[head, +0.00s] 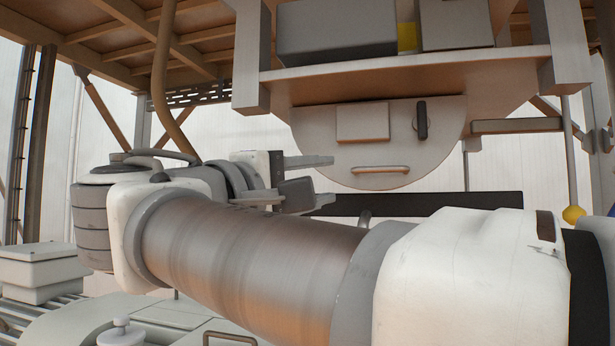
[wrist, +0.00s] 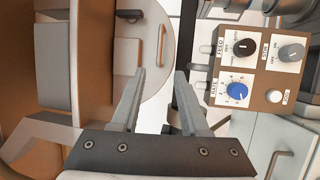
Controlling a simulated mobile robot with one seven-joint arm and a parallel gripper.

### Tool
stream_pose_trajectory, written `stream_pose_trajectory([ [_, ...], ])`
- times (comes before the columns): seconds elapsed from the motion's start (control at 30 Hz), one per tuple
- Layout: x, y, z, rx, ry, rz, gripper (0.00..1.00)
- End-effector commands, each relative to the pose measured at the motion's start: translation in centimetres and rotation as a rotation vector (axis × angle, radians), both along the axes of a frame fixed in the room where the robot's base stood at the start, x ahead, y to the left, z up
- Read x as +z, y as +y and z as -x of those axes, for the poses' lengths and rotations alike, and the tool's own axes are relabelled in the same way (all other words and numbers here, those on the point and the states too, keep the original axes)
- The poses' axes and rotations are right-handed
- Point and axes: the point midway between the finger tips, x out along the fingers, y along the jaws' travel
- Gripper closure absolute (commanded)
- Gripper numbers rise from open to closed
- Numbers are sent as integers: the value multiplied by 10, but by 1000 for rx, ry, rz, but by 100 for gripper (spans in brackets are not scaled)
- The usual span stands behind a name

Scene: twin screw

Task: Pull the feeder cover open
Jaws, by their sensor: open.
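The feeder cover, apparently the pale rounded plate (head: 310,125), hangs under the shelf in the head view and looks flat and shut. It carries a tan bar handle (head: 380,169) low down, a dark upright latch (head: 421,118) and a square plate (head: 362,122). In the wrist view the cover (wrist: 148,75) shows sideways, with its handle (wrist: 162,42) beyond the fingers. My gripper (head: 326,180) is open and empty, left of the handle in the head view. Its fingers (wrist: 160,75) point toward the cover with a gap between them and the handle.
A control panel (wrist: 262,65) with several knobs, one blue, stands right of the fingers in the wrist view. The shelf (head: 400,65) above the cover bears grey boxes (head: 336,33). A dark horizontal bar (head: 420,204) runs below the cover.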

Motion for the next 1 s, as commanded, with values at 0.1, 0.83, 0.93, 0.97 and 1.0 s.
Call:
stream_pose_trajectory([
  [0.1,1,-2,-2,-1,-1,0,55],
  [0.83,25,-91,-105,-2,1,0,55],
  [0.93,27,-101,-116,-2,1,0,55],
  [0.97,27,-103,-119,-2,1,0,55],
  [1.0,28,-106,-122,-1,1,0,55],
])
